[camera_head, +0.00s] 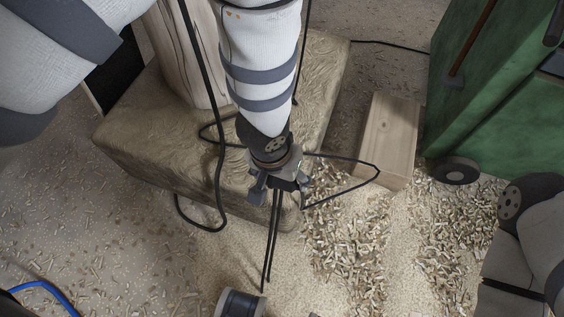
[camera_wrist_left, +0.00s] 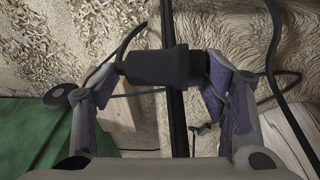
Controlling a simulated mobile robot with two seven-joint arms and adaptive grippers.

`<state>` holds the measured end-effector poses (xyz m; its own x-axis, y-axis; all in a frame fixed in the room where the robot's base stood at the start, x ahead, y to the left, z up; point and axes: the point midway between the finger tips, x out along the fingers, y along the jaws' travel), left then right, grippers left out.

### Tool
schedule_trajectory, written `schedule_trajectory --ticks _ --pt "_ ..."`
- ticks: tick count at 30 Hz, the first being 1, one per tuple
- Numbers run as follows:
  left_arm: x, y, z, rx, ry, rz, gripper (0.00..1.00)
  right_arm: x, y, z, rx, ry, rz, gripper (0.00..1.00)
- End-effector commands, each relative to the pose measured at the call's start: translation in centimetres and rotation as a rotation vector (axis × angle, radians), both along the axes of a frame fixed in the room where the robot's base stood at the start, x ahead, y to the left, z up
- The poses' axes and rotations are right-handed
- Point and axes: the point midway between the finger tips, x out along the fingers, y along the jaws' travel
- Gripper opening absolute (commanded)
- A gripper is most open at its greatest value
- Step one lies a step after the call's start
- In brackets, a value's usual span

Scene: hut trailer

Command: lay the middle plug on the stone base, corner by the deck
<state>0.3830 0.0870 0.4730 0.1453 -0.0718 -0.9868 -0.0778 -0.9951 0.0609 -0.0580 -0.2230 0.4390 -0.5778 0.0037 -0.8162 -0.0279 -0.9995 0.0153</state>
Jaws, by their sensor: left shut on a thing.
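My left gripper (camera_head: 277,188) is over the front edge of the stone base (camera_head: 145,138), near its front right corner. In the left wrist view, my left gripper (camera_wrist_left: 160,88) is shut on a black plug (camera_wrist_left: 158,66), gripped crosswise between its two fingers. In the head view the gripper largely hides this plug. The frames do not show whether it is the middle one. Black cables (camera_head: 270,245) hang below the gripper, and others loop around it over the base. The stone base also shows in the wrist view (camera_wrist_left: 226,28). My right gripper is out of view.
A wooden post (camera_head: 182,55) stands on the base. A wooden block (camera_head: 391,132) lies right of it, beside a green wheeled machine (camera_head: 490,95). Wood chips (camera_head: 345,240) cover the floor in front. A blue cable (camera_head: 45,292) lies at the lower left.

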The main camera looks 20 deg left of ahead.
Motion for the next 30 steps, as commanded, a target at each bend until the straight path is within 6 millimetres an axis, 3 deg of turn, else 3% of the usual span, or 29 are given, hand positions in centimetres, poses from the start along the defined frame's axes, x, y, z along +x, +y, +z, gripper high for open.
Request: schedule_trajectory --ticks 4,10,15,22,27,30 --pt "2.5 0.9 -1.6 -0.001 -0.004 0.000 0.38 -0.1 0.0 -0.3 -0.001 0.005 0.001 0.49" --pt "8.2 3.9 -4.9 -0.005 0.001 0.006 0.38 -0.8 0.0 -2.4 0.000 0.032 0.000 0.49" --pt "10.9 5.3 -8.6 -0.002 0.003 0.001 0.38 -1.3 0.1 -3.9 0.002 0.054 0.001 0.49" --pt "12.6 6.1 -10.5 -0.001 0.000 0.001 0.38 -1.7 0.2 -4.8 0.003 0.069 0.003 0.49" --pt "12.6 6.1 -13.5 0.000 0.002 -0.002 0.38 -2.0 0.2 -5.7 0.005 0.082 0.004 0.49" --pt "12.7 6.1 -13.3 0.000 -0.002 -0.003 0.38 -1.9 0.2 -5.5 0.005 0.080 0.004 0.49"
